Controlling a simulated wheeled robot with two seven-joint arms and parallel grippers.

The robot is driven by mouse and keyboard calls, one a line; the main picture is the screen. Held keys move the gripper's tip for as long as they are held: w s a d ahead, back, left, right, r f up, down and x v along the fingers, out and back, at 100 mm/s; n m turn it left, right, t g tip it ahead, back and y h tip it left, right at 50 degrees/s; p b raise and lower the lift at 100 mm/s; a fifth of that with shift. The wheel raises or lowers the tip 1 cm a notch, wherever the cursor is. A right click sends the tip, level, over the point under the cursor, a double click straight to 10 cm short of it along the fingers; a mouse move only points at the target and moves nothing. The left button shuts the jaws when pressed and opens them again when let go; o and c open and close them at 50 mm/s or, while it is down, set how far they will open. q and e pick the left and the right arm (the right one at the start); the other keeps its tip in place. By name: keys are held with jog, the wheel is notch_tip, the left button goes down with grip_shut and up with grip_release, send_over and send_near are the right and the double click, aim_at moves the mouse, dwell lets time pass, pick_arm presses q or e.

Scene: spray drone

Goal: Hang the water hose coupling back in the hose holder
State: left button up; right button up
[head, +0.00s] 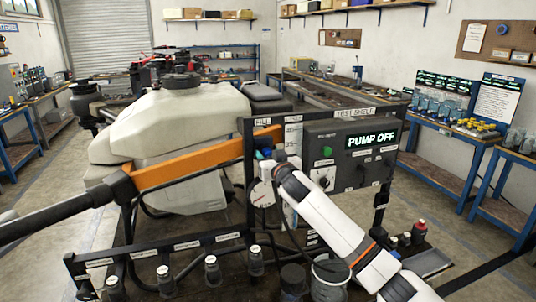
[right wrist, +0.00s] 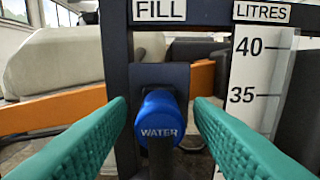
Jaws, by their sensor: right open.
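The water hose coupling (right wrist: 160,112) is a blue cap marked WATER, with a dark hose or stem below it. It sits against a dark plate (right wrist: 178,76) under the FILL label, which appears to be the hose holder. How the coupling is seated there is hidden. In the head view the blue coupling (head: 264,154) shows small at the frame's left post. My right gripper (right wrist: 160,125) is open, its green fingers on either side of the coupling with gaps visible. In the head view my right gripper (head: 267,168) is at the same post. My left gripper is not in view.
The test shelf's panel (head: 350,155) reads PUMP OFF, right of my gripper. A litre scale (right wrist: 258,85) stands right of the coupling. The drone's orange arm (head: 185,168) and white tank (head: 175,125) are behind. Bottles and a grey bucket (head: 328,278) line the front rack.

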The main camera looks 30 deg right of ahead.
dwell(0.8)
grip_shut()
jog(key=p+v, duration=0.1)
jog(key=v, duration=0.5)
dwell(1.1)
